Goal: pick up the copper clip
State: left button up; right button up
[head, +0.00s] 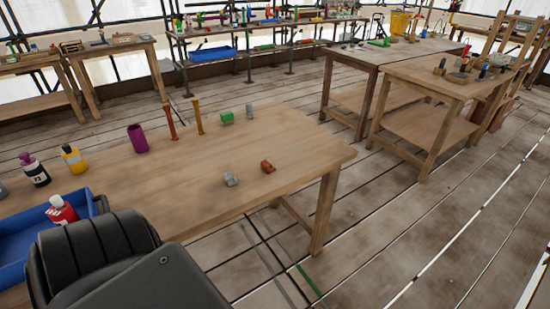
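A small copper-coloured piece (267,167), which looks like the copper clip, lies on the wooden table (290,140) near its right front edge, in the head view. A similar grey piece (231,180) lies to its left and slightly nearer. The copper piece is uncovered and nothing touches it. Neither of my grippers is in view.
Toward the table's back stand a green block (227,118), a small grey piece (250,111), two upright rods (170,120) and a purple cup (138,139). Bottles (73,159) and a blue tray (95,205) are at left. Other tables (455,85) stand behind.

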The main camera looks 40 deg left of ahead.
aim_at(266, 166)
jog(key=i, duration=3.45)
jog(key=u, duration=3.55)
